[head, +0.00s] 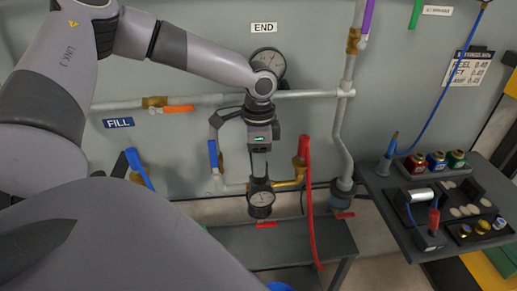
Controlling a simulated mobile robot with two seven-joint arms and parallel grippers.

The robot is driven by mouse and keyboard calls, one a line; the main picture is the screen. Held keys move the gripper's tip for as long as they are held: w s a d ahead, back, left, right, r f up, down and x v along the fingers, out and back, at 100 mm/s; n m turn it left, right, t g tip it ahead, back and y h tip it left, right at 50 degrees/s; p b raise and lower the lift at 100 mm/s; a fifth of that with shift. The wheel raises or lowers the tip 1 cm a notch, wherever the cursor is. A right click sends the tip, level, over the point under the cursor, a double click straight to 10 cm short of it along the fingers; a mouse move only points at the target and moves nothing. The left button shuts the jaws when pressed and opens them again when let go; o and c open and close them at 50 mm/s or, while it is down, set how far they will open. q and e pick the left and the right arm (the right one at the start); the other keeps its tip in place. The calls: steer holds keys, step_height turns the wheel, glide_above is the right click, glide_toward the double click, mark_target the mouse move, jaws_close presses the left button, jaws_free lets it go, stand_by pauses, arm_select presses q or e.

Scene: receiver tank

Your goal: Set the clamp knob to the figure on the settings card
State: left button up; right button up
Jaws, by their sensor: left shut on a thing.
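My left gripper (260,170) points down in the middle of the head view. It is shut on the knob on top of a black regulator with a round dial (261,203); the fingers hide most of that knob. I cannot read a label that says whether it is the clamp one. The dial's needle is too small to read. The settings card (469,68) hangs on the wall at the right, with rows of figures. Its last row seems to end in "AMP", with a figure near 0.4 whose last digit is unclear. My right gripper is not in view.
A grey bench (290,240) stands below the pipes. A red hose (309,200) and a blue-bodied fitting (342,193) are right of the gripper. A blue-handled valve (213,155) is close on its left. A dark tray table (430,200) with small parts stands at the right.

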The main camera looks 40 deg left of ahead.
arm_select(q)
steer(key=shift+w+m, duration=0.1)
steer(key=shift+m, duration=0.2)
steer(key=o, duration=1.1)
steer(key=shift+c, duration=0.2)
steer(key=shift+a+r, duration=0.1)
steer(key=shift+r, duration=3.55)
steer(key=shift+f, duration=0.1)
